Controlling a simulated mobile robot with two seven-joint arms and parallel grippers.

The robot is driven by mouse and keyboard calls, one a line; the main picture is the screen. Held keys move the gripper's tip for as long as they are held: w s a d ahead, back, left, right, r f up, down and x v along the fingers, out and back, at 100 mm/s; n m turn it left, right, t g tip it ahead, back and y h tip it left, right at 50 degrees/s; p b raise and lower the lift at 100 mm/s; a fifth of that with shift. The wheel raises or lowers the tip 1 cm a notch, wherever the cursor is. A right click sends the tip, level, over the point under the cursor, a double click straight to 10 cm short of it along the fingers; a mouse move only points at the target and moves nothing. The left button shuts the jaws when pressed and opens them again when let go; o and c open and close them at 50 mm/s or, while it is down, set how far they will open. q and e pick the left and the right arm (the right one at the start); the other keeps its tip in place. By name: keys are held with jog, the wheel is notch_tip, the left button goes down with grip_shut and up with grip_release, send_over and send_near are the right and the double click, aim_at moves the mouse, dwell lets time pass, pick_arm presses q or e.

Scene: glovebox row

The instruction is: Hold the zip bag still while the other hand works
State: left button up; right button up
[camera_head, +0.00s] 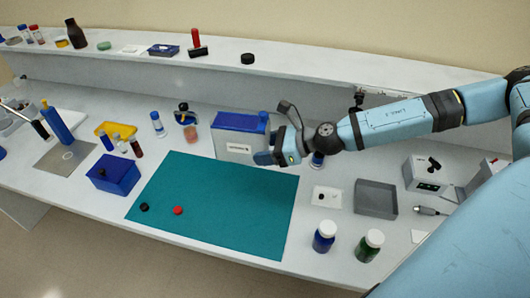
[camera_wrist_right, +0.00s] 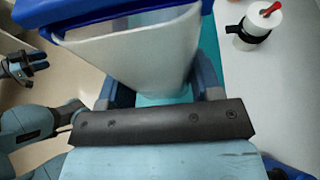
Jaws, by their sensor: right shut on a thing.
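The zip bag (camera_head: 238,148), pale with a blue top and a small label, is upright at the back edge of the teal mat. My right gripper (camera_head: 272,152) reaches it from the right and is shut on its side. In the right wrist view the bag's pale wall (camera_wrist_right: 140,50) is between the two blue fingers (camera_wrist_right: 160,92), its blue rim towards the top. I cannot tell whether its bottom touches the mat. What seems to be my left gripper (camera_wrist_right: 16,68) shows small at the left of the right wrist view, apart from the bag; its jaws are unclear.
The teal mat (camera_head: 215,195) is mostly bare, with a black cap (camera_head: 144,207) and a red cap (camera_head: 178,210). A blue box (camera_head: 113,176) stands left of it. A grey tray (camera_head: 375,200) and two capped bottles (camera_head: 324,236) (camera_head: 370,246) stand right. A raised shelf (camera_head: 290,65) runs behind.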

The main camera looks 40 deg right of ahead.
jog(key=shift+f+b, duration=1.2)
jog(key=shift+f, duration=0.3)
jog(key=shift+f+b, duration=4.65)
jog(key=shift+f, duration=1.2)
jog(key=shift+f+b, duration=0.7)
jog(key=shift+f, duration=0.15)
jog(key=shift+f+b, duration=0.45)
jog(key=shift+f, duration=0.15)
pick_arm(q)
notch_tip(320, 180, down, 12)
jog(key=shift+w+d+r+n, duration=0.25)
jog(key=shift+w+d+n, duration=0.15)
jog(key=shift+w, duration=0.05)
pick_arm(e)
jog(key=shift+f, duration=0.1)
pick_arm(q)
jog(key=shift+f+g, duration=0.2)
jog(key=shift+g, duration=0.1)
pick_arm(e)
jog(key=shift+f, duration=0.1)
